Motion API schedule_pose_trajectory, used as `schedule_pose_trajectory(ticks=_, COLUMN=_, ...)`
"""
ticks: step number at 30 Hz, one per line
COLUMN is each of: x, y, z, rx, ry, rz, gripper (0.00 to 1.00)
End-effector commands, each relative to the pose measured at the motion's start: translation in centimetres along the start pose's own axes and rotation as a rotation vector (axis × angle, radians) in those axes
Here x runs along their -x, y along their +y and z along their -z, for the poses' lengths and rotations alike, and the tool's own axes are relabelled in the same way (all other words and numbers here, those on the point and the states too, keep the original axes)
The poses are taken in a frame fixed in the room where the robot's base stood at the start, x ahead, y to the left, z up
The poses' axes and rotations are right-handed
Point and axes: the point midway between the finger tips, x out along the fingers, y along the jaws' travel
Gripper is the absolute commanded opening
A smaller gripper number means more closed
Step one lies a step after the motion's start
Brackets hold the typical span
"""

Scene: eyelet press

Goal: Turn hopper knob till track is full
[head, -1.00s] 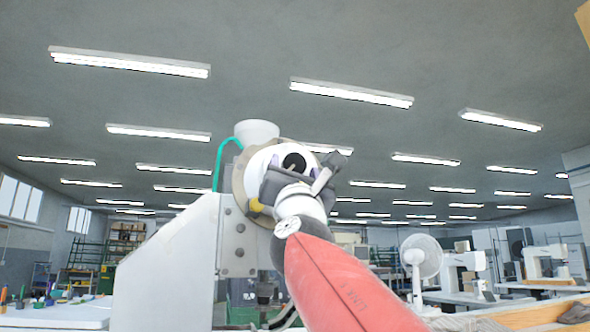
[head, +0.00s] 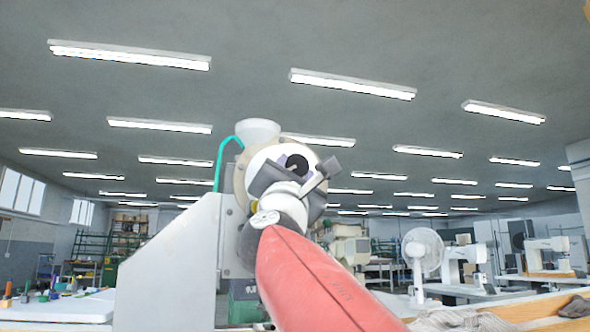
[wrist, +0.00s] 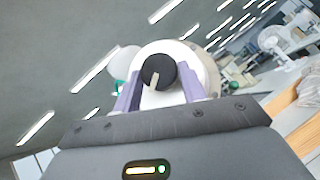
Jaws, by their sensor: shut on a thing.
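The hopper knob (wrist: 158,71) is a round black knob with a pale pointer mark, on the front of the white round hopper (wrist: 200,60). In the wrist view my gripper (wrist: 159,77) has its two purple fingers on either side of the knob, shut on it. The pointer mark runs down and slightly left from the knob's middle. In the head view the knob (head: 297,162) shows dark beyond my gripper (head: 290,166), in front of the hopper (head: 261,158). I cannot see the track or how full it is.
A white cup (head: 257,131) sits on top of the hopper, with a green tube (head: 220,160) beside it. The pale press body (head: 175,265) stands at left. A table with small items (head: 60,308) is at far left; a fan (head: 422,250) and sewing machines (head: 547,252) stand at right.

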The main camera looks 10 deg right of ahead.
Motion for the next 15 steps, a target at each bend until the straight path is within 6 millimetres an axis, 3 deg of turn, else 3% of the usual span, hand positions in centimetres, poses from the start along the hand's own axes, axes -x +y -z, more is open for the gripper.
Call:
schedule_pose_trajectory(ticks=2, x=0.0, y=0.0, z=-0.11, rx=-0.001, ry=-0.002, rz=0.0, gripper=0.18)
schedule_pose_trajectory(ticks=3, x=0.01, y=0.0, z=-0.11, rx=-0.001, ry=-0.002, rz=-0.001, gripper=0.44)
schedule_pose_trajectory(ticks=7, x=0.01, y=-0.01, z=-0.09, rx=0.0, ry=-0.002, rz=-0.001, gripper=0.61)
schedule_pose_trajectory(ticks=15, x=0.04, y=-0.02, z=-0.03, rx=0.0, ry=-0.001, rz=-0.001, gripper=0.63)
